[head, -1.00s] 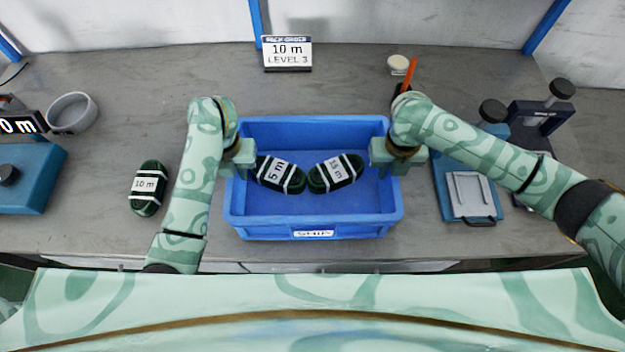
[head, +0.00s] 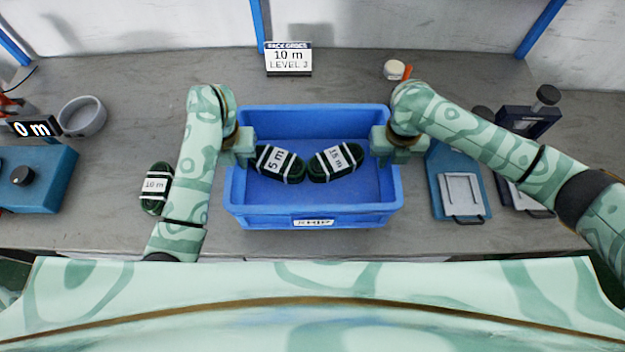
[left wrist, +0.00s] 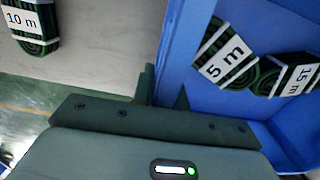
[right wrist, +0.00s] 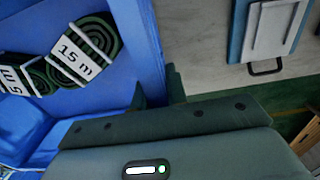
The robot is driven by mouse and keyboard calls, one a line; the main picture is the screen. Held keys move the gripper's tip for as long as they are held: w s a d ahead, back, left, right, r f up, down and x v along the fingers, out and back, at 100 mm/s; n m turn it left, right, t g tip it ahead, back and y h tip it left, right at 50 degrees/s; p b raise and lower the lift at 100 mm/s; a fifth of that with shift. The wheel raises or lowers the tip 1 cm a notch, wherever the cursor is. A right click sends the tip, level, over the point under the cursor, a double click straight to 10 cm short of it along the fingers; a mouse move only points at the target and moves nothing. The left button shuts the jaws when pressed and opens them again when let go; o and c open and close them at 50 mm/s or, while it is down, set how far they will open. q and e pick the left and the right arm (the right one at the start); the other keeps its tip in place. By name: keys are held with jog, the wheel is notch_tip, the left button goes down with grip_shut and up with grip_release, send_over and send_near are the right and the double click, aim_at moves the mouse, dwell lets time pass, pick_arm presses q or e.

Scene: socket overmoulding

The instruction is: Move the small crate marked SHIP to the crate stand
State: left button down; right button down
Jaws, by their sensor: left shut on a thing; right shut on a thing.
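The small blue crate marked SHIP (head: 312,217) is in the middle of the head view, its label facing me. My left gripper (head: 244,148) is shut on its left wall. My right gripper (head: 383,145) is shut on its right wall. Two dark green coils lie inside, one labelled 5 m (head: 279,164) and one labelled 15 m (head: 335,162). The crate looks level; I cannot tell whether its base is clear of the bench. The crate wall also shows in the left wrist view (left wrist: 185,50) and the right wrist view (right wrist: 140,40). I cannot make out the crate stand.
A 10 m coil (head: 156,187) lies on the bench left of my left arm. A grey bowl (head: 82,116) and a teal device (head: 40,180) stand further left. An order sign (head: 289,59) stands behind the crate. A teal board with a grey plate (head: 460,196) lies right.

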dwell(0.3)
